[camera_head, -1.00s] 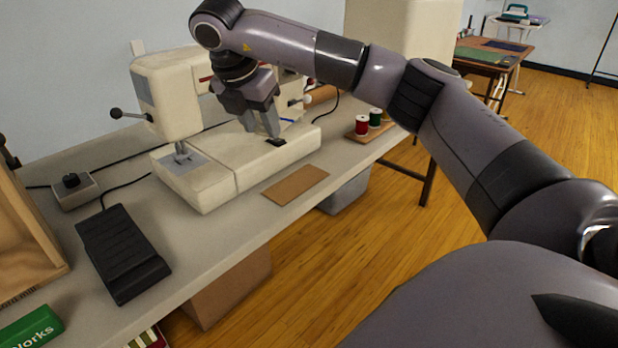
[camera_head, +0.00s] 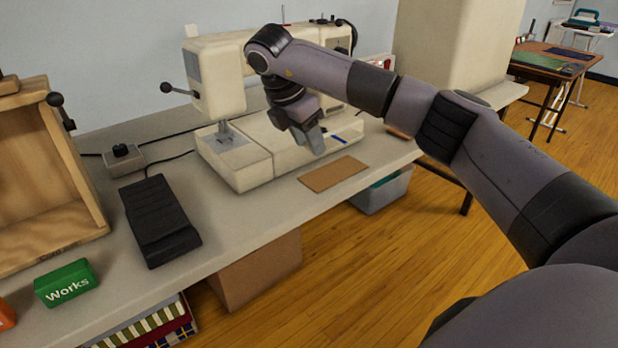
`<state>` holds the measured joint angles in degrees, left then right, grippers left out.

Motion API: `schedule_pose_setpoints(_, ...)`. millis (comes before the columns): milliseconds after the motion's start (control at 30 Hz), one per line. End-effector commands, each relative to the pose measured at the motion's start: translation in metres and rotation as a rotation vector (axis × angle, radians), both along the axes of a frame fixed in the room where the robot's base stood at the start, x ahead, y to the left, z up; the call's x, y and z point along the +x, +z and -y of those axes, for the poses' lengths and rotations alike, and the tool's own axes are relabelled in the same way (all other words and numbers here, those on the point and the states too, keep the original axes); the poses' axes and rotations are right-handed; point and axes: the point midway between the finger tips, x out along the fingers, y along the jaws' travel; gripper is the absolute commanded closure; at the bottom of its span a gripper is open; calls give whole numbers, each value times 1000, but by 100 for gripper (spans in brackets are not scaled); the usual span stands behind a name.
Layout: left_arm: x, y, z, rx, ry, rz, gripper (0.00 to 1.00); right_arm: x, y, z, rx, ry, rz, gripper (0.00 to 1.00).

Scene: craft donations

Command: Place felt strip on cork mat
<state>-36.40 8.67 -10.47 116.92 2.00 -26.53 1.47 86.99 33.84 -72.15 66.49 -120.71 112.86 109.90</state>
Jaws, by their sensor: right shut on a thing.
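My right gripper (camera_head: 316,148) comes in from the right on its arm and hangs over the bed of the sewing machine, above and behind the cork mat. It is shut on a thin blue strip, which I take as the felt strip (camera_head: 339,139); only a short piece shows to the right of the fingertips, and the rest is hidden. The cork mat (camera_head: 333,174) is a flat brown rectangle on the grey table, just in front of the machine near the table's front edge. Its visible top is bare. My left gripper is not in view.
The cream sewing machine (camera_head: 218,95) stands close behind the mat. A black foot pedal (camera_head: 158,220), a small control box (camera_head: 123,158), a wooden crate (camera_head: 85,160) and a green box (camera_head: 66,284) are to the left. A grey bin (camera_head: 378,195) sits below the table edge.

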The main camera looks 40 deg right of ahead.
Motion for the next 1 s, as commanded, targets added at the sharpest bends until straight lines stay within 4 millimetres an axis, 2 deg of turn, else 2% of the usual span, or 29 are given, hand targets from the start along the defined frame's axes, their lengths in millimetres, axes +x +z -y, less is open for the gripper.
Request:
schedule_pose_setpoints(33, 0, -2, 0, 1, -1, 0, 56, -1, -12, 1, -1, -1, -3, 85)
schedule_pose_setpoints(100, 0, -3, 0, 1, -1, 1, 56, 0, -23, 1, 0, 0, -2, 85)
schedule_pose_setpoints(367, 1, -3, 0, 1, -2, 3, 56, 0, -43, 0, 0, 1, -1, 85)
schedule_pose_setpoints(600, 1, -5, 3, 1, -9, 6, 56, 0, -76, 0, -1, 1, -1, 85)
schedule_pose_setpoints(967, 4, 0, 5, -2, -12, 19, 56, 0, -80, 0, 0, 0, 0, 85)
schedule_pose_setpoints(1000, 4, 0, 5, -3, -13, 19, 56, 0, -79, 0, 0, 0, 1, 47)
